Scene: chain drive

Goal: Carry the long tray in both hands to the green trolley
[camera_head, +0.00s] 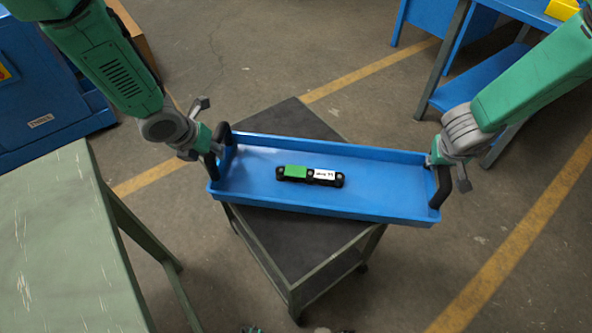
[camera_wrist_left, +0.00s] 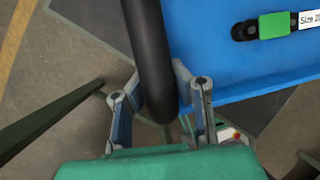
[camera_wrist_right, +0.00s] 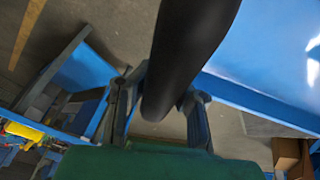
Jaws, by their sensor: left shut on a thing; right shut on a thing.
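The long blue tray (camera_head: 390,178) has a black handle at each end. It spans across the dark top of a wheeled trolley (camera_head: 300,255) with a grey-green frame, and both ends overhang it. I cannot tell whether the tray touches the trolley top. My left gripper (camera_head: 208,148) is shut on the tray's left handle (camera_wrist_left: 150,50), seen close up in the left wrist view. My right gripper (camera_head: 440,160) is shut on the right handle (camera_wrist_right: 185,60). A black chain piece (camera_head: 311,176) with a green block and a white label lies in the tray.
A worn pale-green table (camera_head: 60,240) stands at the left front. A blue cabinet (camera_head: 45,100) is at the back left. A blue workbench (camera_head: 475,85) with a yellow bin (camera_head: 562,9) stands at the back right. Yellow lines mark the floor, which is clear at the right.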

